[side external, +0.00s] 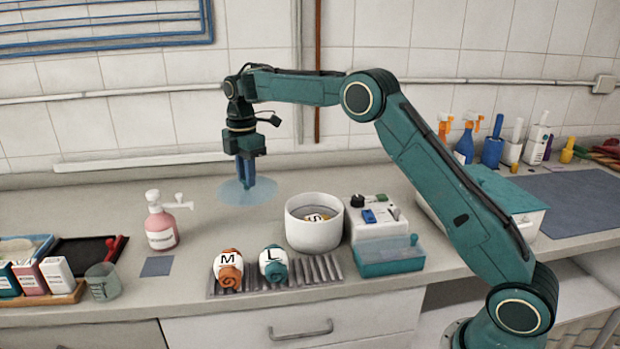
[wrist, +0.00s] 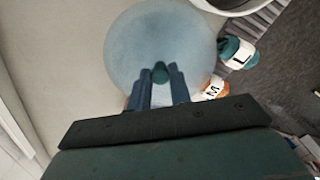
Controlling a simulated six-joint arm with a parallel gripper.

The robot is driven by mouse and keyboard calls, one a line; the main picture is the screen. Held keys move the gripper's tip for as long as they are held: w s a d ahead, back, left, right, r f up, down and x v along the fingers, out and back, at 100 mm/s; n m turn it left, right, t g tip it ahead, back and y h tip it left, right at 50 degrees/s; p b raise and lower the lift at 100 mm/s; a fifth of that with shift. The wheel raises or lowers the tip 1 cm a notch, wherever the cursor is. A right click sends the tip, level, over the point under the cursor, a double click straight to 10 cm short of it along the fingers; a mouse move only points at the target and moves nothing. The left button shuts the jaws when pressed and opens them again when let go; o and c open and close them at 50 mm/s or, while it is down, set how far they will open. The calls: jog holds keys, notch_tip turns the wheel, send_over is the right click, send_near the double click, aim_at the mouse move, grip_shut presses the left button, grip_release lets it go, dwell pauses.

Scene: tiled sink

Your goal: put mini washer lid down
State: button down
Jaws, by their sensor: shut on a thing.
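The lid (side external: 262,192) is a translucent blue disc with a dark green knob (wrist: 160,73). My gripper (side external: 246,181) points straight down and is shut on the knob, with a finger on each side of it in the wrist view (wrist: 160,76). The lid is level, left of and behind the white washer tub (side external: 313,238); I cannot tell whether it touches the counter. The tub is open at the top, and a rolled cloth marked S (side external: 318,216) shows inside. The tub's rim also shows at the top of the wrist view (wrist: 232,10).
A control box (side external: 378,228) and a teal tray (side external: 390,262) stand right of the tub. Rolled cloths M (side external: 228,268) and L (side external: 273,264) lie on a ribbed grey mat (side external: 320,272) in front. A pink pump bottle (side external: 161,228) stands left. Counter around the lid is clear.

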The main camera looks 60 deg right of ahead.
notch_tip(320, 180, down, 8)
jog(key=shift+f, duration=0.15)
jog(key=shift+f, duration=2.15)
jog(key=shift+f, duration=0.15)
jog(key=c, duration=1.3)
grip_release()
notch_tip(320, 180, up, 11)
jog(key=shift+r, duration=0.7)
